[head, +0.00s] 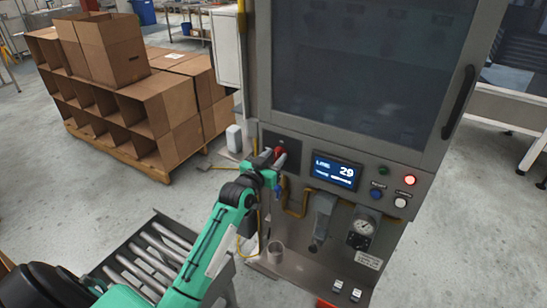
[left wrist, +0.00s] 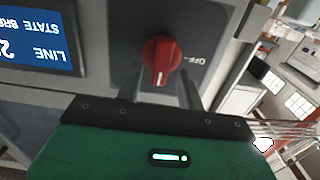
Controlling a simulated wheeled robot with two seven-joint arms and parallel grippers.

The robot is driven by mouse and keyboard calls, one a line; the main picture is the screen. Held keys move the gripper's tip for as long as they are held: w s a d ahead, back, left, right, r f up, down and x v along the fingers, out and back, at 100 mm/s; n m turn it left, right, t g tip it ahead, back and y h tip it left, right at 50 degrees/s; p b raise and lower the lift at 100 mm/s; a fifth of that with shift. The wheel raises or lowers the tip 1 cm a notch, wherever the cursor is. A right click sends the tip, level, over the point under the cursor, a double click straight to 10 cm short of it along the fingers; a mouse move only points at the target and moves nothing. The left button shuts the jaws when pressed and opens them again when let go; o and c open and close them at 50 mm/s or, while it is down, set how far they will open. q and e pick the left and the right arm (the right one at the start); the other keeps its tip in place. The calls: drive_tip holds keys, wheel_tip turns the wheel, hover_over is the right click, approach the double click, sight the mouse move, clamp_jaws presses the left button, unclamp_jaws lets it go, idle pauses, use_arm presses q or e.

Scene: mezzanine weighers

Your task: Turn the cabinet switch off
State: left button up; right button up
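The cabinet switch is a red rotary knob (head: 280,151) on a dark panel at the lower left of the grey cabinet's front (head: 318,138). The left wrist view shows the red knob (left wrist: 162,60) close up and turned over, with its white mark pointing down in the picture. An "OFF" label (left wrist: 199,60) is to its right there. My left gripper (head: 277,161) is at the knob in the head view. In the left wrist view its dark fingers (left wrist: 160,90) are apart, one toward each side of the knob; contact cannot be told. My right gripper is out of view.
A lit display (head: 335,170) reading 29 is right of the switch, with a lit red button (head: 410,180) and other buttons beyond. Hoses and a gauge (head: 362,228) are below. A roller conveyor (head: 155,258) stands at lower left; cardboard boxes (head: 165,110) are behind on open floor.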

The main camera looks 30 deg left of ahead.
use_arm(q)
clamp_jaws()
drive_tip(key=shift+n, duration=0.3)
drive_tip(key=shift+a+r+n+p, duration=0.1)
drive_tip(key=shift+n+p, duration=0.4)
drive_tip(key=shift+n, duration=0.1)
drive_tip(key=n+p, duration=0.1)
drive_tip(key=n, duration=0.4)
drive_tip(key=a+f+n+p, duration=0.1)
drive_tip(key=n+p, duration=0.1)
drive_tip(key=n, duration=0.3)
drive_tip(key=n+p, duration=0.1)
drive_tip(key=n, duration=0.5)
drive_tip(key=shift+a+f, duration=0.15)
drive_tip(key=shift+f, duration=0.1)
drive_tip(key=shift+p, duration=0.3)
